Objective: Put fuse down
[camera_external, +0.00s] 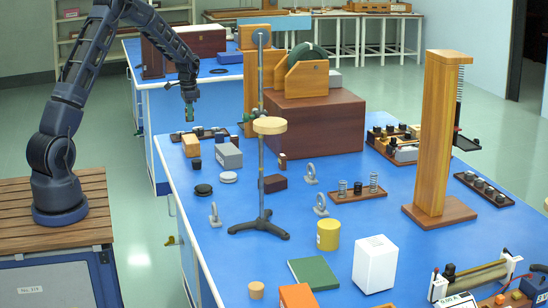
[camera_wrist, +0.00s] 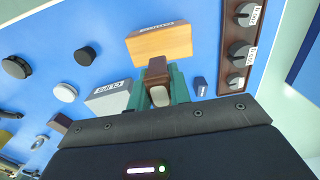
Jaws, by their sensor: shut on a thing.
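My gripper (camera_external: 189,110) hangs above the far left part of the blue bench. In the wrist view its green fingers (camera_wrist: 161,88) are shut on the fuse (camera_wrist: 159,92), a small piece with a brown body and a pale, rounded end. The fuse is too small to make out in the external view. The fingers hide its sides. A labelled wooden block (camera_wrist: 160,43) shows just beyond the fuse in the wrist view; it also stands on the bench in the external view (camera_external: 191,146), below my gripper.
A grey labelled box (camera_wrist: 110,98) lies beside the fingers and a dark strip with knobs (camera_wrist: 238,50) on the other side. A tall rod stand (camera_external: 261,190) rises from the bench (camera_external: 190,215). Black (camera_external: 203,190) and white (camera_external: 228,177) discs lie nearer.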

